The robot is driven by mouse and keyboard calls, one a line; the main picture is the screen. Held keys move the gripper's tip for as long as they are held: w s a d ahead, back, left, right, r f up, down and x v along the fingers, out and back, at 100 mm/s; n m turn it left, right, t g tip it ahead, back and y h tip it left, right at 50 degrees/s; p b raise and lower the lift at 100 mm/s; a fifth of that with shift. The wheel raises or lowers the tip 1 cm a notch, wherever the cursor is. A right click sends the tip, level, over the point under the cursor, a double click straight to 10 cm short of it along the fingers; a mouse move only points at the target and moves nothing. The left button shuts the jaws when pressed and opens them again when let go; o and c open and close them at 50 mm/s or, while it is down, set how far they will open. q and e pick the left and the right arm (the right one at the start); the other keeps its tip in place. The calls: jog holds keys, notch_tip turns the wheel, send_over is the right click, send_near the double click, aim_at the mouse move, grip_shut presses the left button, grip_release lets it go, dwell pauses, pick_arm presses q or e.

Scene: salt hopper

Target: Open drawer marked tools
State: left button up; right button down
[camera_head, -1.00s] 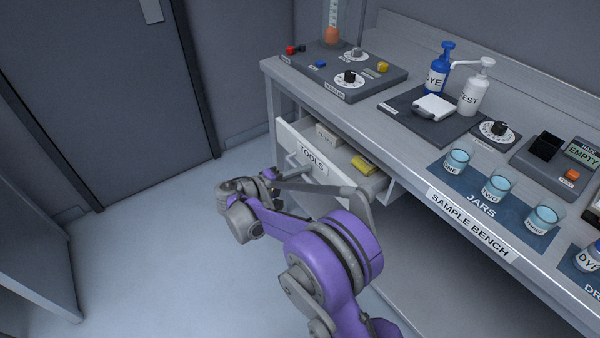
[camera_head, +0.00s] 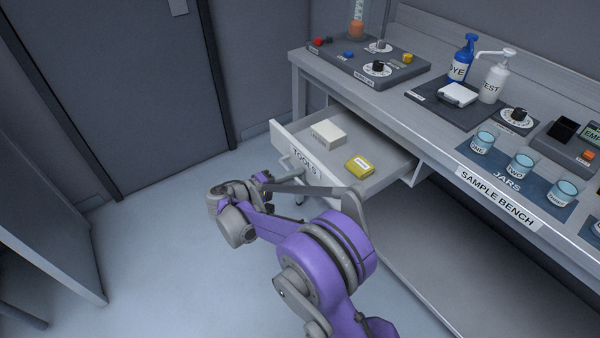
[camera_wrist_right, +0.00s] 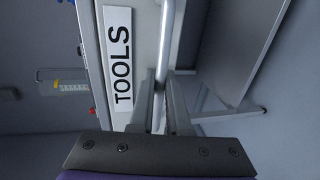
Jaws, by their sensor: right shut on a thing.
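The drawer marked TOOLS (camera_head: 382,175) stands well out from under the bench. A white box (camera_head: 328,134) and a yellow box (camera_head: 359,165) lie in it. Its front panel also shows in the right wrist view, with the TOOLS label (camera_wrist_right: 120,55). My right gripper (camera_wrist_right: 160,88) is shut on the drawer's bar handle (camera_wrist_right: 165,45). In the head view my right gripper (camera_head: 283,174) is at the drawer front, partly hidden by my own arm. My left gripper is not in view.
The sample bench (camera_head: 440,168) holds a control panel (camera_head: 366,67), a blue dye bottle (camera_head: 462,58), a white bottle (camera_head: 495,78) and several jars on a blue mat (camera_head: 466,175). A dark door (camera_head: 115,80) stands at the left. The floor in front of the drawer is clear.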

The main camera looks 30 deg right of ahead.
jog(key=shift+a, duration=0.7)
jog(key=c, duration=1.2)
grip_release()
jog(key=shift+o, duration=0.2)
jog(key=p+v, duration=0.1)
jog(key=v, duration=0.9)
jog(key=shift+a, duration=0.4)
jog(key=shift+s+d, duration=0.1)
jog(key=shift+s, duration=0.1)
